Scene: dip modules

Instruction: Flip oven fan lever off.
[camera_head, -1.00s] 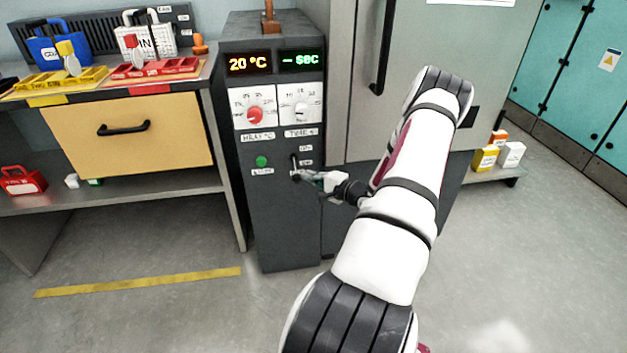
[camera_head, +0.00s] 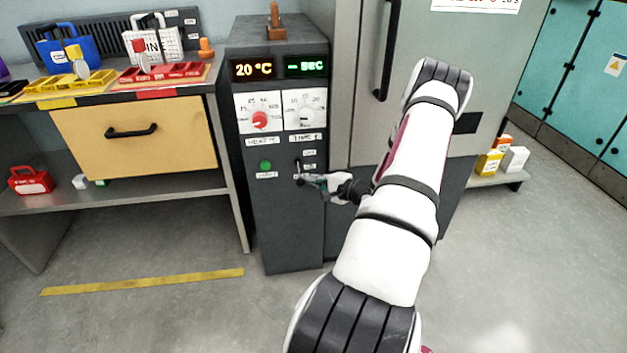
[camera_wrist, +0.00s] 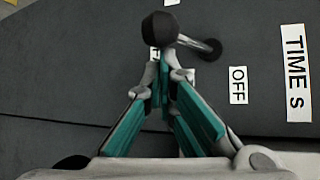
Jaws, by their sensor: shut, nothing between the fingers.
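The fan lever (camera_head: 297,166) is on the oven's front panel, below the dials. In the wrist view the lever shows as a metal rod with a round black knob (camera_wrist: 160,27). The knob lies on the side away from the OFF label (camera_wrist: 238,85), so the lever points down. My gripper (camera_head: 304,180) is at the panel by the lower end of the lever. In the wrist view its closed fingertips (camera_wrist: 166,68) are just below the knob in the picture, with nothing between them. Whether they touch the knob cannot be told. A small label behind the fingertips is partly hidden.
The oven (camera_head: 285,225) has a green button (camera_head: 265,165), a red dial (camera_head: 260,120) and a white dial (camera_head: 305,117). A bench with a yellow drawer (camera_head: 135,132) stands at left, a grey cabinet at right. The floor in front is clear.

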